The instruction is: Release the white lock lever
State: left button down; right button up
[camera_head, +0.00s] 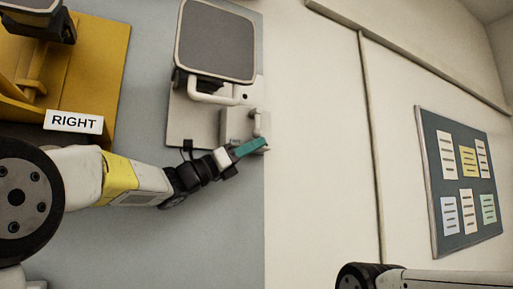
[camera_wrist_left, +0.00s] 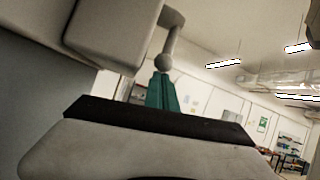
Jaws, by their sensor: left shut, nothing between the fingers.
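The white lock lever (camera_head: 257,124) is a short bent lever with a rounded knob, on a small white box (camera_head: 233,124) at the lower right of the white unit. It also shows in the left wrist view (camera_wrist_left: 173,36), hanging beside the box with its ball end down. My left gripper (camera_head: 252,147) has teal fingertips, shut with nothing between them, just below the lever in the head view. In the left wrist view the fingertips (camera_wrist_left: 163,90) lie right below the ball end; I cannot tell whether they touch it. My right gripper is not in view.
The white unit has a backplate (camera_head: 190,128), a white tubular handle (camera_head: 212,99) and a dark grey pad (camera_head: 217,43). A yellow unit (camera_head: 105,75) with a RIGHT label (camera_head: 74,121) is at left. A notice board (camera_head: 428,165) hangs at right.

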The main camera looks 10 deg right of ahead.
pick_arm(q)
jog(key=shift+s+a+r, duration=0.25)
jog(key=shift+s+a, duration=0.05)
jog(key=shift+a, duration=0.45)
jog(key=v, duration=0.7)
jog(key=shift+a+f, duration=0.15)
jog(key=shift+a, duration=0.15)
jog(key=shift+s, duration=0.1)
